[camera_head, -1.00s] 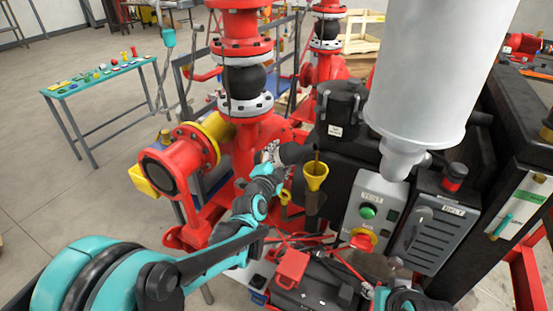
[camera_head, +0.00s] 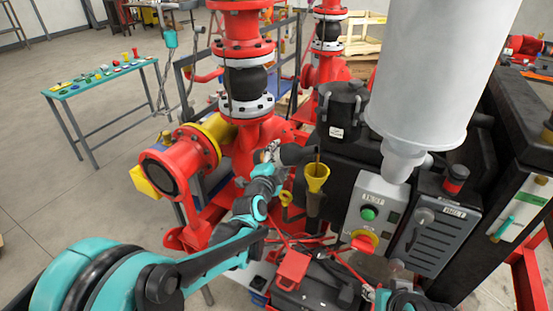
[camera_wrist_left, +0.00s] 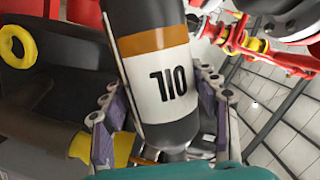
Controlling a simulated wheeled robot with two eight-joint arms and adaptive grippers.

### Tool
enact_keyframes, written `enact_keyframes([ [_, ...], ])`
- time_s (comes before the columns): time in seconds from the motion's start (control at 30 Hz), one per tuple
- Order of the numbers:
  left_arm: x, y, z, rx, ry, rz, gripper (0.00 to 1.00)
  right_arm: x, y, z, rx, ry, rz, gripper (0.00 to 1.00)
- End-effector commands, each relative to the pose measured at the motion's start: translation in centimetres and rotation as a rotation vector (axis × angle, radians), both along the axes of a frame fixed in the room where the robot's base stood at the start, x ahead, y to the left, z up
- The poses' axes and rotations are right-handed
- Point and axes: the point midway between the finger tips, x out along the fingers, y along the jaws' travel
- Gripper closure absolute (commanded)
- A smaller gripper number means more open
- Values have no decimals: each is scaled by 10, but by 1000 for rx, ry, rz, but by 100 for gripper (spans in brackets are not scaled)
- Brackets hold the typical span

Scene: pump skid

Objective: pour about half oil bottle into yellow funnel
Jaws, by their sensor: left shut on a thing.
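The yellow funnel (camera_head: 316,178) stands upright in the middle of the head view, over a dark upright neck. The oil bottle (camera_head: 294,153) is dark and lies tipped nearly level, with its mouth end towards the funnel. A thin brown streak (camera_head: 317,156) above the funnel looks like oil running down into it. My left gripper (camera_head: 270,152) is shut on the bottle. In the left wrist view the bottle (camera_wrist_left: 158,88) sits between both fingers, its white OIL label and orange-brown band showing. The oil level inside is hidden.
A grey control box (camera_head: 374,217) with a green button is right of the funnel. A large white cylinder (camera_head: 420,80) hangs above it. Red pump piping (camera_head: 180,165) is to the left. A red box (camera_head: 292,268) and red cables are below. A teal table (camera_head: 100,82) stands far left.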

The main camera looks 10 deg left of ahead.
Motion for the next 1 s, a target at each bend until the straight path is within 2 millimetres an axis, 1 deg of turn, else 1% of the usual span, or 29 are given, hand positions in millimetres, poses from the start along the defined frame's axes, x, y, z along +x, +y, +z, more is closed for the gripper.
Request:
enact_keyframes([
  [0.47, 0, 0, 1, 2, -2, 1, 77, 0, 0, 0, 0, 0, 0, 60],
  [0.7, 1, 2, 4, 42, -15, 1, 77, 0, 0, 0, 0, 0, 0, 60],
  [1.0, 1, 2, 4, 43, -15, 0, 77, 0, 0, 0, 0, 0, 0, 60],
])
